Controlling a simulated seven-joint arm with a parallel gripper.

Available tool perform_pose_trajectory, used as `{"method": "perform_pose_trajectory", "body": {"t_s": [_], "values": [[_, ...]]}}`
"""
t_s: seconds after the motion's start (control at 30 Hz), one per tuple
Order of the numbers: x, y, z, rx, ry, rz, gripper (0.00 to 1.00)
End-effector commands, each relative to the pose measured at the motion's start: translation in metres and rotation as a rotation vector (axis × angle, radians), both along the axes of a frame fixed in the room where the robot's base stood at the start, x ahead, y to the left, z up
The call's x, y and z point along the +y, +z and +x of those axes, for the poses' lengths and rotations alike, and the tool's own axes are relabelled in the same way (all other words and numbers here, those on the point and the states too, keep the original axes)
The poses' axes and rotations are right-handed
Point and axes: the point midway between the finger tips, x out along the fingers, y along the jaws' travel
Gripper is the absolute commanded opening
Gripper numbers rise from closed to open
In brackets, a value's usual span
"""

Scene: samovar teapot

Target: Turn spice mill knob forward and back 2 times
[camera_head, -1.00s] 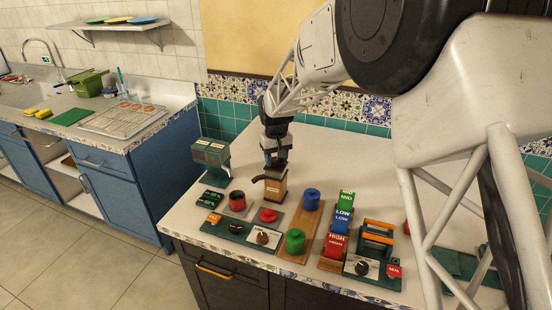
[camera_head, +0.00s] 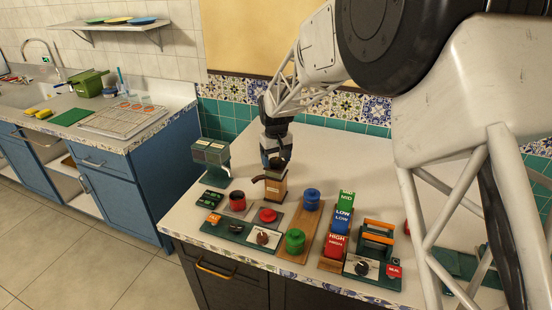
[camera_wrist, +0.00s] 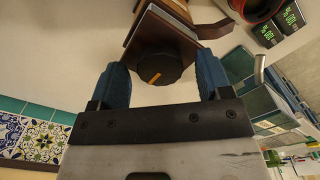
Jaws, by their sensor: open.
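The spice mill (camera_head: 275,188) is a brown wooden box with a pale label and a side handle, upright on the counter. Its dark round knob (camera_head: 277,163) sits on top. In the wrist view the knob (camera_wrist: 158,68) bears an orange mark, and the mill's wooden body (camera_wrist: 160,28) shows behind it. My gripper (camera_wrist: 162,72) is open, its blue fingers on either side of the knob with gaps visible. In the head view my gripper (camera_head: 275,158) is right above the mill. I cannot tell how far the fingertips reach down around the knob.
A green-grey scale-like device (camera_head: 211,155) stands left of the mill. A red-topped pot (camera_head: 237,200), control panels (camera_head: 240,232), a green knob (camera_head: 295,240), a blue knob (camera_head: 312,198) and coloured blocks (camera_head: 342,222) crowd the front. The counter behind the mill is clear.

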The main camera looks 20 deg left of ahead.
Motion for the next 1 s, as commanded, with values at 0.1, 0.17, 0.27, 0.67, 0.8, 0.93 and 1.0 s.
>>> {"method": "perform_pose_trajectory", "body": {"t_s": [0.1, 0.17, 0.27, 0.67, 0.8, 0.93, 1.0], "values": [[0.0, 0.001, 0.0, 0.0, 0.0, 0.0, 0.72], [0.0, 0.003, 0.0, -0.001, 0.0, 0.001, 0.72], [0.0, 0.009, 0.0, -0.001, 0.0, 0.001, 0.72], [0.0, 0.056, 0.0, -0.001, 0.0, 0.001, 0.72], [0.0, 0.07, 0.0, -0.001, 0.0, 0.001, 0.72], [0.0, 0.077, 0.0, -0.001, 0.0, 0.001, 0.72], [0.0, 0.078, 0.0, -0.001, 0.0, 0.001, 0.72]]}}
